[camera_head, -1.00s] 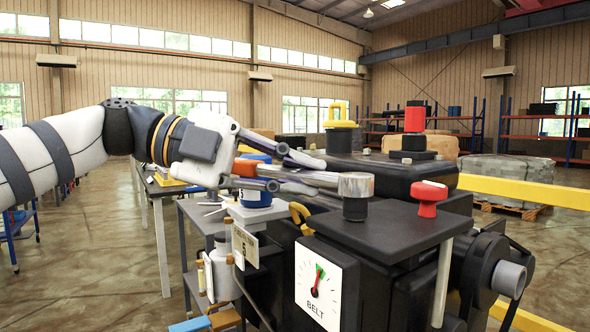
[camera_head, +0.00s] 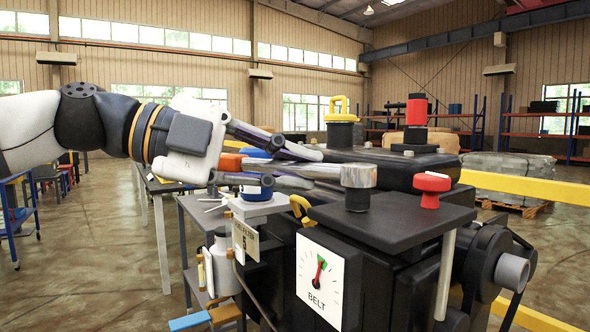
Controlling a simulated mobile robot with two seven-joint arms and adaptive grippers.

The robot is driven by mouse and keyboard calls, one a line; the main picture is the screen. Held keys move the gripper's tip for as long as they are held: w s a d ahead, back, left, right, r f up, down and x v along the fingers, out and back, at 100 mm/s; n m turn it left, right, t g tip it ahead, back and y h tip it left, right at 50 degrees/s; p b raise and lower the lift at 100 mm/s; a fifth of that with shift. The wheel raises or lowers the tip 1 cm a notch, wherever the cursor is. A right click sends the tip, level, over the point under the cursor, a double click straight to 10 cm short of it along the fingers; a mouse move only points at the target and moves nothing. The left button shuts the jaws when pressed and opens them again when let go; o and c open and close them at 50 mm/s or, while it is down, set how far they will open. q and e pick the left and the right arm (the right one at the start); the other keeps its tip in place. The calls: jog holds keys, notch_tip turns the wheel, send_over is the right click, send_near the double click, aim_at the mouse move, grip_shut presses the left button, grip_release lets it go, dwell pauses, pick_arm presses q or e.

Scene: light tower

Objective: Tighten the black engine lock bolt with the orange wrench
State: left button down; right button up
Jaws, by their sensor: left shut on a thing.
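My left gripper (camera_head: 326,174) comes in from the left and is shut on the orange wrench (camera_head: 231,163). The wrench's orange end shows between the fingers near the palm, and the fingers hide much of its shaft. The wrench's silver round head (camera_head: 358,176) appears to sit on the top of the black bolt (camera_head: 357,201), which stands upright on the flat black engine top (camera_head: 400,218). How deep the head fits over the bolt is hidden. My right gripper is not in view.
A red knob (camera_head: 431,189) stands just right of the bolt. A gauge marked BELT (camera_head: 320,281) is on the engine front. Yellow-handled (camera_head: 341,108) and red-topped (camera_head: 416,111) fittings stand behind. A yellow rail (camera_head: 520,188) runs at right.

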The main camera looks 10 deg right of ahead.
pick_arm(q)
jog(key=shift+s+a+n+t, duration=0.4)
jog(key=shift+n+t, duration=0.2)
jog(key=shift+t, duration=0.4)
jog(key=shift+s+r+n+t+p, duration=0.1)
jog(key=shift+s+n+t+p, duration=0.15)
jog(key=shift+n+t+p, duration=0.2)
jog(key=shift+s+a+n+t, duration=0.15)
jog(key=shift+a+n+t, duration=0.1)
jog(key=shift+t, duration=0.2)
jog(key=shift+s+n+t+y+p, duration=0.4)
jog(key=shift+n+t+p, duration=0.15)
jog(key=shift+p, duration=0.25)
jog(key=shift+a+f+t, duration=0.15)
jog(key=shift+f+t, duration=0.05)
jog(key=shift+t, duration=0.05)
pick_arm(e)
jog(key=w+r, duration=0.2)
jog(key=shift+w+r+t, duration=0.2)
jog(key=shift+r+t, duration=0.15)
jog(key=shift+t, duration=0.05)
pick_arm(q)
jog(key=shift+w+d+f+m+g+b, duration=0.2)
jog(key=shift+w+m+g+b, duration=0.3)
jog(key=shift+g+b, duration=0.35)
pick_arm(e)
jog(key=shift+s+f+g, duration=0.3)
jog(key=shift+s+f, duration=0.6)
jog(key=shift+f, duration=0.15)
